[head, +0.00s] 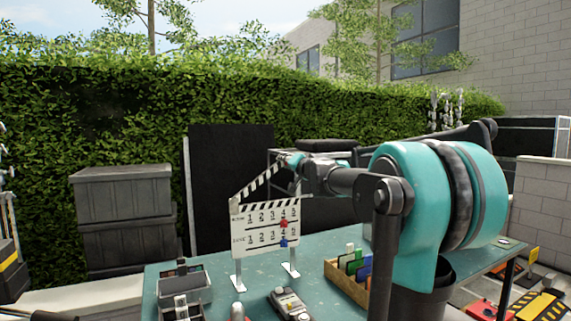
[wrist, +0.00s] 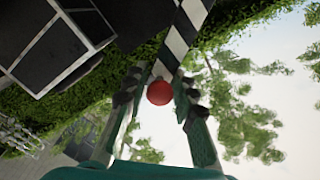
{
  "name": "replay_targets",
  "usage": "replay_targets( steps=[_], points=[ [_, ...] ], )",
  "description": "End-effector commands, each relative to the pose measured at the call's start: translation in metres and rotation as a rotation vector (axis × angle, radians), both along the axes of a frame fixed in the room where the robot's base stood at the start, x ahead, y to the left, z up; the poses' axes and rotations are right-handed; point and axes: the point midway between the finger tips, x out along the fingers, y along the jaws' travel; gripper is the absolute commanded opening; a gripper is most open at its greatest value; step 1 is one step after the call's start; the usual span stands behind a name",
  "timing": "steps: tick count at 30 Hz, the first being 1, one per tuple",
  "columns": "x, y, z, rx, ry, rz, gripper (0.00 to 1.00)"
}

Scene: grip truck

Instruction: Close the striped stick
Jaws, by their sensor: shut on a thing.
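The black-and-white striped stick (head: 258,184) slants up to the right from the top left corner of the white clapperboard (head: 262,228), leaving a wedge-shaped gap above the board. The board stands upright on two white feet on the table. My gripper (head: 287,160) is at the raised right end of the stick. In the wrist view, the striped stick (wrist: 182,38) runs up from a red ball (wrist: 159,92) at its end. My gripper's fingers (wrist: 160,98) are on both sides of the ball, shut on the stick's end. The head view hides the ball.
The teal table (head: 210,262) holds a grey tray (head: 184,287) at the left, a small device (head: 290,303) in front, and a wooden box (head: 347,284) of coloured cards right of the board. A dark panel (head: 230,170) and black crates (head: 124,215) stand behind.

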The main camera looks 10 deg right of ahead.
Motion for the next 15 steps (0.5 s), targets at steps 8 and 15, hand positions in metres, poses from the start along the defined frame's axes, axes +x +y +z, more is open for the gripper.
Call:
replay_targets(
  steps=[8,15],
  points=[
    [0.002,-0.005,-0.008,0.029,0.01,-0.001,0.0],
    [0.01,-0.028,-0.058,0.249,0.082,-0.002,0.0]
  ],
)
